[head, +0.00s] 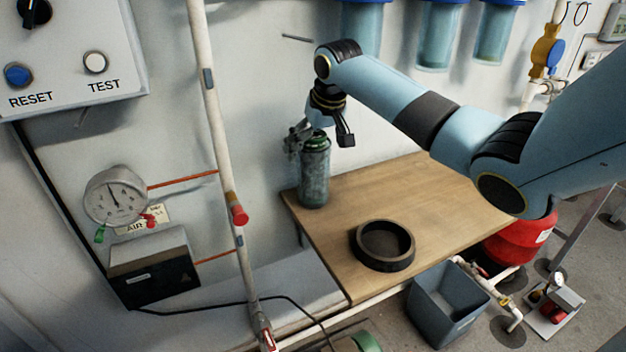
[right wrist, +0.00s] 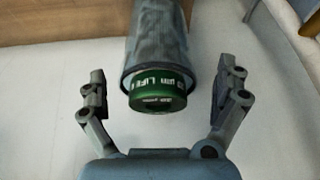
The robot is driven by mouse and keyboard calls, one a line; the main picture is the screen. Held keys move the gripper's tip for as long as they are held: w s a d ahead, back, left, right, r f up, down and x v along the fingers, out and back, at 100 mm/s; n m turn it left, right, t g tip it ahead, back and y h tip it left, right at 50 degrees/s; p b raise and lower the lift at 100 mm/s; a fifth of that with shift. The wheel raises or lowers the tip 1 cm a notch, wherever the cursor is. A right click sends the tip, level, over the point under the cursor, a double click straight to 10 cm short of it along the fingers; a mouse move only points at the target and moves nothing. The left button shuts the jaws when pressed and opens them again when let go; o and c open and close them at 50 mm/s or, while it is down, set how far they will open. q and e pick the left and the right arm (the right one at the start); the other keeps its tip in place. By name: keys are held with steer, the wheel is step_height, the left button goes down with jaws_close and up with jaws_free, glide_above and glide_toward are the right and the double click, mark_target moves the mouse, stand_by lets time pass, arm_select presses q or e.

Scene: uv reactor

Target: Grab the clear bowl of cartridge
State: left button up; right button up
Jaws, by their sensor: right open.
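The cartridge stands at the back left of the wooden table in the head view. Its clear, greyish bowl (head: 314,185) is upright under a dark green cap (head: 314,141). My right gripper (head: 322,137) is above it at the cap's height, with the fingers spread. In the right wrist view, the green cap (right wrist: 158,90) with white lettering and the clear bowl (right wrist: 157,45) lie between the open fingers of the right gripper (right wrist: 160,98). Gaps show on both sides, and neither finger touches the cartridge there. My left gripper is out of view.
A black round ring or dish (head: 383,262) sits on the wooden table (head: 440,205), whose middle is otherwise clear. A white vertical pipe (head: 222,150) runs left of the table. Blue-topped filter housings (head: 437,40) hang on the wall behind. A grey bin (head: 446,305) stands in front.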

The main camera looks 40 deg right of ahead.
steer(key=x, duration=0.4)
steer(key=shift+d+f, duration=0.1)
steer(key=shift+d, duration=0.05)
steer(key=c, duration=1.5)
